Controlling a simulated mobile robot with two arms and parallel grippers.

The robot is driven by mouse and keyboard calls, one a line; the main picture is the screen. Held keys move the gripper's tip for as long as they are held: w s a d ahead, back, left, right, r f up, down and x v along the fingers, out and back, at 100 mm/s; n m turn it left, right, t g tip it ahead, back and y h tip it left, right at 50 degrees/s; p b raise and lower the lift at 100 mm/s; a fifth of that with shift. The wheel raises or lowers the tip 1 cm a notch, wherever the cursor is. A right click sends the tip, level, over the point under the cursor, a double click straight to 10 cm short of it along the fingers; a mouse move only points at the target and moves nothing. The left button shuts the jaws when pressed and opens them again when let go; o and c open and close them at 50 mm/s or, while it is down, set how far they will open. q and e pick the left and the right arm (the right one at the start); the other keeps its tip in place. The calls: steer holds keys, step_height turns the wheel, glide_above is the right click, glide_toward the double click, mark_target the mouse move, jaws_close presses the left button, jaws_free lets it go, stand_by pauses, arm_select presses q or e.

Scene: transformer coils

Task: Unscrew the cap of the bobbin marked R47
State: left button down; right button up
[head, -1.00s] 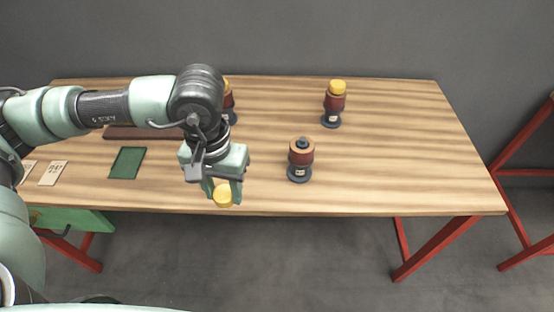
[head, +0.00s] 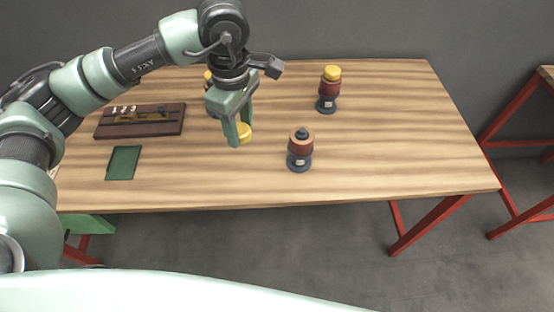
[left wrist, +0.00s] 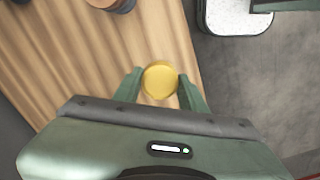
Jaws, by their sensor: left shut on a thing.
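My left gripper (head: 240,138) is shut on a yellow cap (head: 244,133) and holds it above the table, left of the uncapped bobbin. The left wrist view shows the cap (left wrist: 160,80) between the two fingers. The uncapped bobbin (head: 300,147) stands upright, with a brown winding, a dark base and a bare dark top. A second bobbin (head: 328,90) with a yellow cap stands behind it to the right. A third yellow-capped bobbin (head: 208,80) is mostly hidden behind my left gripper. Labels on the bobbins are too small to read. My right gripper is not in view.
A dark wooden tray (head: 103,130) marked with numbers lies at the left of the wooden table (head: 400,150). A green mat (head: 123,163) lies in front of it. The table's right side is clear.

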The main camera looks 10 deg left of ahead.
mark_target(255, 164)
arm_select(q)
steer(key=w+r+n+p, duration=0.25)
steer(key=w+n, duration=0.25)
steer(key=n, duration=1)
steer(key=f, duration=0.6)
steer(key=f+p, duration=0.1)
steer(key=f, duration=0.5)
steer(key=f+p, duration=0.1)
steer(key=f, duration=0.6)
steer(key=shift+s+d, duration=0.25)
steer(key=shift+d, duration=0.15)
steer(key=shift+f, duration=0.3)
steer(key=shift+f, duration=0.15)
steer(key=c, duration=0.8)
jaws_free()
